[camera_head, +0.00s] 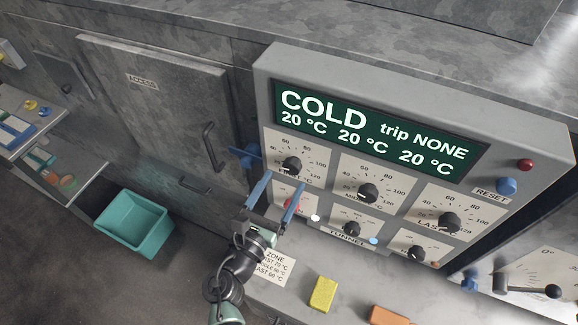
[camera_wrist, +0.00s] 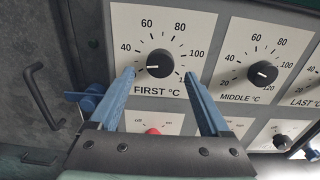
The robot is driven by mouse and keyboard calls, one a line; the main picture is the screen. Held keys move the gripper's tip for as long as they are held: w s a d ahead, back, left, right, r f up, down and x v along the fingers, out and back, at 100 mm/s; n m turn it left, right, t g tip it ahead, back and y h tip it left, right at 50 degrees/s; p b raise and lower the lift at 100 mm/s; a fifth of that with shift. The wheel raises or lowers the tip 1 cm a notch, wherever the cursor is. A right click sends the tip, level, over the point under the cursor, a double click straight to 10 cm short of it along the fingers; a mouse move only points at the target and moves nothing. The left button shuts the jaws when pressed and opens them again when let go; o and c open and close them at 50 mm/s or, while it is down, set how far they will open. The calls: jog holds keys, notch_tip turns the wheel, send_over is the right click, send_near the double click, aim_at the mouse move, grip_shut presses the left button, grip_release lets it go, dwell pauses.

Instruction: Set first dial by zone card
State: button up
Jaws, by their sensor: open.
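The first dial, a black knob, sits at the upper left of the grey control panel (camera_head: 262,85) in the head view (camera_head: 291,165). It also shows in the wrist view (camera_wrist: 159,63), labelled FIRST °C, its white mark pointing left, near the low end. My gripper (camera_head: 286,177) is open in front of the panel, just below that dial. In the wrist view its blue fingertips (camera_wrist: 159,73) straddle the knob, left and right; contact cannot be told. The zone card (camera_head: 278,268) lies on the counter below, partly hidden by my arm; its LAST line reads 60 °C, the FIRST line is too small to read surely.
The green display (camera_head: 375,128) reads COLD, 20 °C three times, trip NONE. The middle dial (camera_head: 368,192) and last dial (camera_head: 449,222) stand to the right, smaller knobs below. A blue RESET button (camera_head: 506,186), a yellow block (camera_head: 323,294) and an orange block (camera_head: 389,316) are nearby.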

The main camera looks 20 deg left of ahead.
aim_at(290, 171)
jog(key=shift+w+d, duration=0.1)
jog(key=shift+w, duration=2.05)
grip_shut()
